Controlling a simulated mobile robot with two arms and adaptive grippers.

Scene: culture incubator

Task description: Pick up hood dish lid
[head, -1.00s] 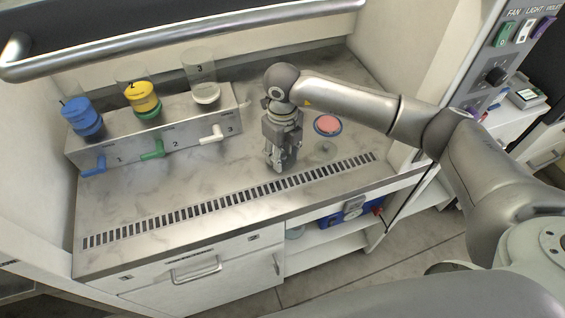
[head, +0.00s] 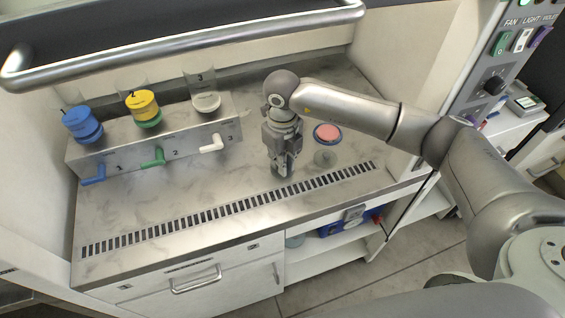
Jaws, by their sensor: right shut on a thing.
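A round dish with pink contents and a blue rim (head: 327,134) sits on the hood's steel work surface, to the right of my right gripper. A small clear round piece (head: 325,157) lies just in front of it. My right gripper (head: 283,172) points down, low over the surface behind the slotted grille. It is shut on a small clear thing at its fingertips, seemingly the dish lid, mostly hidden by the fingers. My left gripper is not in view.
A steel block (head: 150,150) with several coloured taps stands at the back left, carrying blue (head: 82,124), yellow (head: 142,105) and white (head: 207,102) capped pieces. A metal rail (head: 190,42) crosses above. The left front surface is clear.

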